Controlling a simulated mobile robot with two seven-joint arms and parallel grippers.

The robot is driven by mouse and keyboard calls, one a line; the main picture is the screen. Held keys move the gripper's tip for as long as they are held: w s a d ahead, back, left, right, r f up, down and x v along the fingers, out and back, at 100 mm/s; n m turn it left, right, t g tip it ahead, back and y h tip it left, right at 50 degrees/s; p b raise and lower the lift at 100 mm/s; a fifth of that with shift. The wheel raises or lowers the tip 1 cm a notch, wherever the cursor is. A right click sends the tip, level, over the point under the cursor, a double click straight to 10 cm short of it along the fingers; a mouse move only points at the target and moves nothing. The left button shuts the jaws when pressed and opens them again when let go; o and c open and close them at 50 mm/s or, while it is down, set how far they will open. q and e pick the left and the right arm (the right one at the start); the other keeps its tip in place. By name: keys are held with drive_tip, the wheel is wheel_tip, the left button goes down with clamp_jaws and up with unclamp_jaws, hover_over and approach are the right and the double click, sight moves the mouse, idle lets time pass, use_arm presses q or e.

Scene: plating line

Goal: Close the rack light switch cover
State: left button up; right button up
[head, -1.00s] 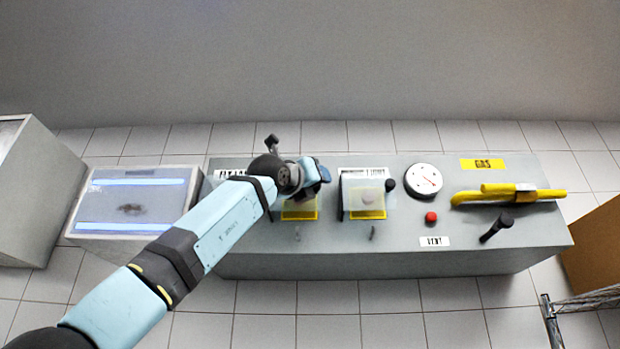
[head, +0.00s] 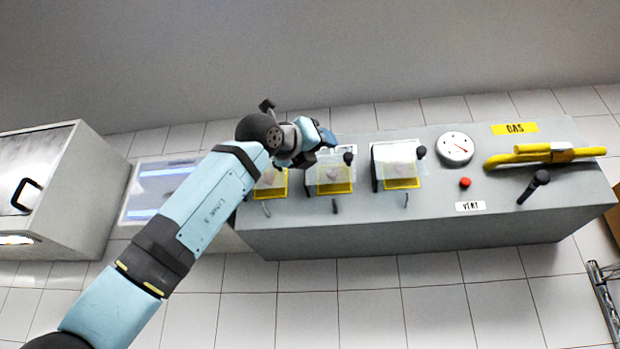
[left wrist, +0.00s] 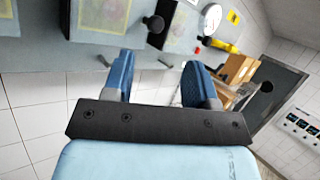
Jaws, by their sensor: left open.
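Three clear switch covers over yellow-framed bases stand in a row on the grey panel: a left one (head: 271,184), a middle one (head: 331,176) and a right one (head: 400,165). All three look raised. I cannot read a label that tells which is the rack light cover. My left gripper (head: 326,140) is open and empty, above the back of the middle cover, and my arm partly hides the left cover. In the left wrist view the open fingers (left wrist: 157,82) point toward the panel's edge, with one clear cover (left wrist: 101,14) beyond them. My right gripper is not in view.
The grey panel (head: 450,220) also carries a gauge (head: 455,148), a red button (head: 465,183), a yellow pipe handle (head: 540,154) and a black lever (head: 533,186). Small metal toggles stick out before the covers.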

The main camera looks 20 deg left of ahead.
use_arm(q)
drive_tip(key=v, duration=0.2)
drive_tip(key=shift+s+a+f, duration=0.1)
drive_tip(key=shift+s, duration=0.15)
drive_tip(key=shift+w, duration=0.1)
